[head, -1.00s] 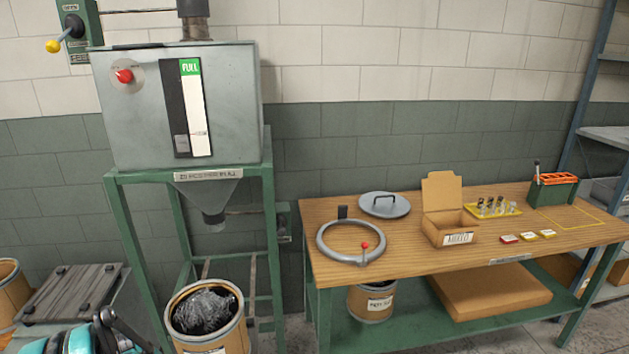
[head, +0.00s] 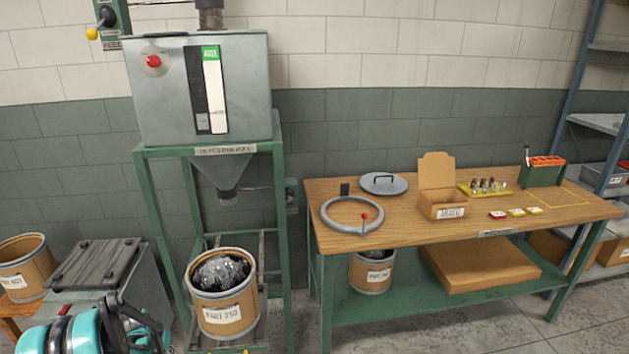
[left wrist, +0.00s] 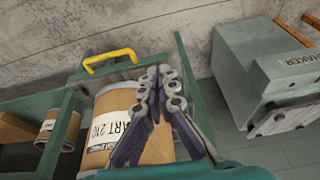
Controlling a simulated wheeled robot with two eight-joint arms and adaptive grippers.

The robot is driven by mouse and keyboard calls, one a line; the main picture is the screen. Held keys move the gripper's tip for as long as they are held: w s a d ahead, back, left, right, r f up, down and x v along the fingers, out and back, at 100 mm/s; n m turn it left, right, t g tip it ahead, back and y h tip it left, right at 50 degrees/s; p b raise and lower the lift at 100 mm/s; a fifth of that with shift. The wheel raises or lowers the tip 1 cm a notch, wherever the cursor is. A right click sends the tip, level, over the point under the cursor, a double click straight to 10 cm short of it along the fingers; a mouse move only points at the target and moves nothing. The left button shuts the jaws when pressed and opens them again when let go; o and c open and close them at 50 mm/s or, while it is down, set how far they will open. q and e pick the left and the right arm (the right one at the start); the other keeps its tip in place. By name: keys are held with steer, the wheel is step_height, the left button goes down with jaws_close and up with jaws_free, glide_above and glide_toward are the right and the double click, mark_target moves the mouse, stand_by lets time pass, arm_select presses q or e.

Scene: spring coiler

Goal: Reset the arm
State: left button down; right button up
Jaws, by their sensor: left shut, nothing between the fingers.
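My left gripper (left wrist: 162,84) is shut and empty in the left wrist view. Its grey and purple fingers appear in front of the labelled drum (left wrist: 112,118), with a visible gap to its wall hard to judge. In the head view my teal left arm comes in at the bottom left, low in front of a grey cabinet. The same kind of drum, a tan one with a paper label (head: 224,312), stands under the hopper (head: 165,110) and holds grey and dark material. My right gripper is in neither view.
A yellow handle (left wrist: 109,60) and green frame (left wrist: 190,85) stand close to my left gripper. A grey shaker box (left wrist: 255,75) is at the right of that view. The wooden bench (head: 400,235) carries a ring, lid and carton. Clear floor (head: 500,325) shows at the lower right.

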arm_select(q)
steer(key=s+d+r+m+t, duration=0.1)
steer(key=s+d+r, duration=0.3)
steer(key=d+r, duration=1.3)
steer(key=s+d+r+t, duration=0.1)
steer(key=s+d+r, duration=0.1)
steer(key=s+d, duration=0.5)
steer(key=s+d+r+m+t, duration=0.1)
steer(key=s+d+r, duration=0.1)
steer(key=s+d, duration=0.5)
steer(key=shift+s+r+h, duration=0.4)
steer(key=shift+s, duration=0.45)
